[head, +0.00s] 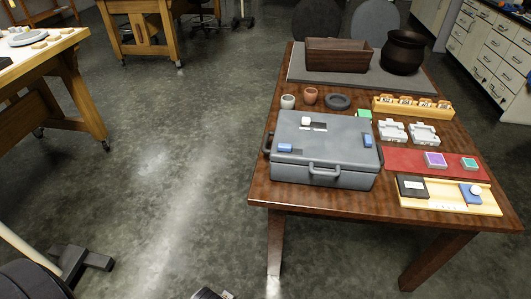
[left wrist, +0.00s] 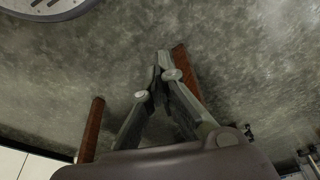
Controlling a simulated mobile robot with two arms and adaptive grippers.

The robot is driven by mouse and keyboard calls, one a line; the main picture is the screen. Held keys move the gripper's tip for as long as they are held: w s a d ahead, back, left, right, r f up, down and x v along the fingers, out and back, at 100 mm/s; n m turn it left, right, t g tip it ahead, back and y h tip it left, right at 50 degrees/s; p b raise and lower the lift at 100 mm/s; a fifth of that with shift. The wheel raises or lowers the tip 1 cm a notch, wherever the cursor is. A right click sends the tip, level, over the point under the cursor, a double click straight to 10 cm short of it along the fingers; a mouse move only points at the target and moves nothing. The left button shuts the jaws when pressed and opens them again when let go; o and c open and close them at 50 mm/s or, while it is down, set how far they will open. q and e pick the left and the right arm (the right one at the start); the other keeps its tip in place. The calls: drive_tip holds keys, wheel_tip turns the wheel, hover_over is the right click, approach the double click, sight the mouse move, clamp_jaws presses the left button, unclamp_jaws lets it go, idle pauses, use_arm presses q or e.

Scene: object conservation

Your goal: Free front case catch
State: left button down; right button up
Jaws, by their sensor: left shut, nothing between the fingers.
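A closed grey case (head: 322,135) lies on the wooden table, its carrying handle (head: 325,171) towards me. A blue catch (head: 285,147) sits near the front left edge of the lid. A second blue catch (head: 367,140) sits by the right edge. A small white piece (head: 306,121) and dark recesses show on the lid. My left gripper (left wrist: 163,58) is shut and empty in the left wrist view, over bare floor, with no case in that view. A small dark part at the head view's bottom edge is too cropped to identify. My right gripper is not seen.
Beside the case are small pots (head: 310,95), a dark ring (head: 338,101), white blocks (head: 392,131), a red mat (head: 408,164) and a pale tray (head: 432,203). A wooden box (head: 337,55) and dark pot (head: 403,52) stand behind.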

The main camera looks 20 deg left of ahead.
use_arm(q)
drive_tip(key=w+d+r+n+t+h+b, duration=0.1)
drive_tip(key=w+r+n+t+h+b, duration=0.5)
drive_tip(key=w+r, duration=1.25)
drive_tip(key=w+a+r+n+t+y+p, duration=0.3)
drive_tip(key=w+a+r+n+t+y, duration=0.2)
drive_tip(key=w+a+r+n+t, duration=0.4)
drive_tip(key=r+n, duration=0.1)
drive_tip(key=n, duration=0.3)
drive_tip(key=shift+w+a+n+y, duration=0.25)
drive_tip(key=shift+a+n+y, duration=0.15)
drive_tip(key=shift+r, duration=0.15)
